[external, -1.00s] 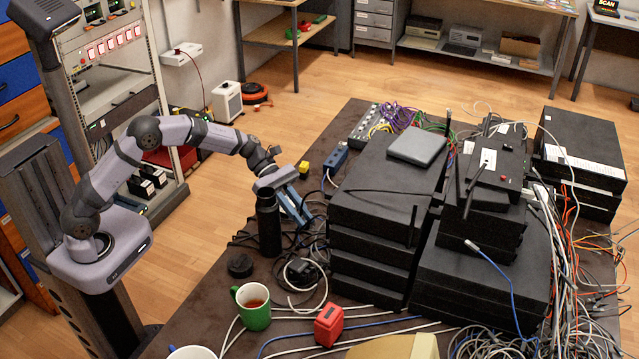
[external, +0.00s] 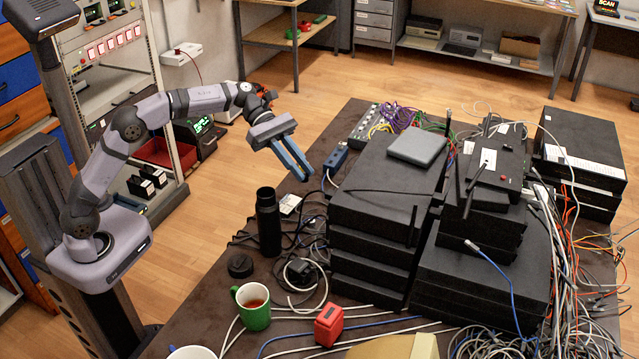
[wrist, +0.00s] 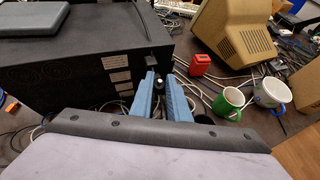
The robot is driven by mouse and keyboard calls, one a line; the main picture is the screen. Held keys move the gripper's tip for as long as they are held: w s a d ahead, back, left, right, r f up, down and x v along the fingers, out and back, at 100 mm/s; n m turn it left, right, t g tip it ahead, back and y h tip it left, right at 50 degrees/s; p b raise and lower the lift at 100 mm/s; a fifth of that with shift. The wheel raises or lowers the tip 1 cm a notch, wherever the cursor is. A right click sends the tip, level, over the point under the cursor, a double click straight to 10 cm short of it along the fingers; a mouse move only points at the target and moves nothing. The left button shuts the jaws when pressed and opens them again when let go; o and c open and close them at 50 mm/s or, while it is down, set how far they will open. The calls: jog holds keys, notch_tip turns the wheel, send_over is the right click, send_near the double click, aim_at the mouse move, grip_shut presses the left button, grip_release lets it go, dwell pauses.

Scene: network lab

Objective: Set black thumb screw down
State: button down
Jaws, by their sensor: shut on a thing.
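My gripper (external: 304,172) is raised above the table's far left part, its blue fingers slanting down to the right. In the wrist view my gripper (wrist: 161,80) has its two blue fingers close together. A small dark piece with a pale spot, which looks like the black thumb screw (wrist: 158,84), sits between the fingertips. It is too small to make out in the external view. It is held clear of the table.
A black bottle (external: 268,222) stands below my gripper, with a black round lid (external: 240,266) nearby. Stacked black network boxes (external: 370,250) stand to the right. A green mug (external: 254,312) and a red block (external: 328,325) are nearer the front. Cables clutter the table.

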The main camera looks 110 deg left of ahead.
jog(key=r, duration=0.2)
jog(key=w+r, duration=0.1)
jog(key=r, duration=0.1)
jog(key=r+p, duration=0.1)
jog(key=shift+w+d+r, duration=0.25)
jog(key=shift+d+r, duration=0.15)
jog(key=w+d+n+y+p, duration=0.2)
jog(key=w+d+p, duration=0.5)
jog(key=w, duration=0.4)
jog(key=n+y+p, duration=0.3)
send_over(336, 301)
jog(key=d, duration=0.2)
notch_tip(336, 301, down, 18)
jog(key=r, duration=0.1)
jog(key=shift+t, duration=0.4)
jog(key=shift+w+f+p, duration=0.15)
jog(key=shift+f+p, duration=0.15)
jog(key=shift+f, duration=1.65)
jog(key=shift+w+f+p, duration=0.15)
jog(key=shift+f+p, duration=0.15)
jog(key=shift+f, duration=1.6)
jog(key=shift+w+f+p, duration=0.15)
jog(key=shift+f+p, duration=0.15)
jog(key=shift+f, duration=1.65)
jog(key=shift+f, duration=0.2)
jog(key=c, duration=1.7)
grip_release()
